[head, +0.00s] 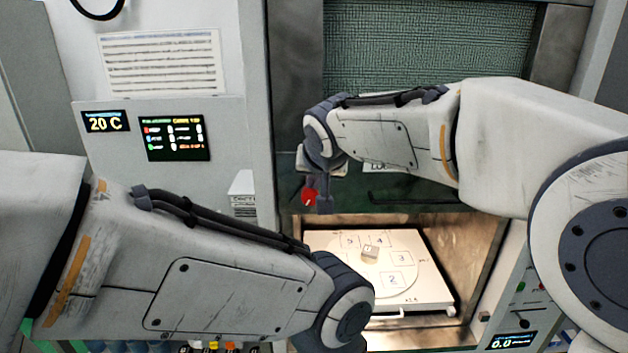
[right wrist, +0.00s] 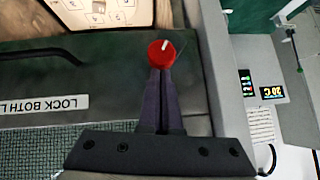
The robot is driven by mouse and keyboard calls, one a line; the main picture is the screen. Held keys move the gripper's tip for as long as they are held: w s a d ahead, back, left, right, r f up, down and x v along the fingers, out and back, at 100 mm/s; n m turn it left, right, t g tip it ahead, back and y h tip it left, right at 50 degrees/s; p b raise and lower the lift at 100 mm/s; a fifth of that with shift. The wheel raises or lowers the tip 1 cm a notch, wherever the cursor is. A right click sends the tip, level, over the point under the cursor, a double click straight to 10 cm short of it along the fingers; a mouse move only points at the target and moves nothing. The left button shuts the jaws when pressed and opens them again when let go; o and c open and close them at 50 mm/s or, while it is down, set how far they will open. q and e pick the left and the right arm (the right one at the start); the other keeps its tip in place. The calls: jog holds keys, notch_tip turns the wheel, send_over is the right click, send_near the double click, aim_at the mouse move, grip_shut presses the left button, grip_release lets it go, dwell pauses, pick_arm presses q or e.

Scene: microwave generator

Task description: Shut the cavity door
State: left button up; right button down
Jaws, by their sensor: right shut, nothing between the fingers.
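The cavity door (head: 430,45) is a dark panel with a green mesh window. Its lower edge sits above the lit cavity (head: 475,245), which shows open beneath it. The door's lower band and mesh (right wrist: 40,145) also show in the right wrist view. A red knob (head: 309,196) with a white mark is at the door's lower left. My right gripper (head: 322,203) is shut and empty, pointing down beside the knob. In the right wrist view its fingertips (right wrist: 164,72) overlap the knob (right wrist: 161,53); contact is unclear. My left arm's gripper is out of view.
A white tray (head: 435,290) with numbered squares and a small block (head: 370,251) lies in the cavity. A label (right wrist: 45,104) is on the door. Display panels (head: 174,138) are at left. My left forearm crosses the lower front.

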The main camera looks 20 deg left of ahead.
jog(key=shift+f, duration=0.1)
notch_tip(320, 180, down, 51)
jog(key=b, duration=4.7)
jog(key=shift+b, duration=0.4)
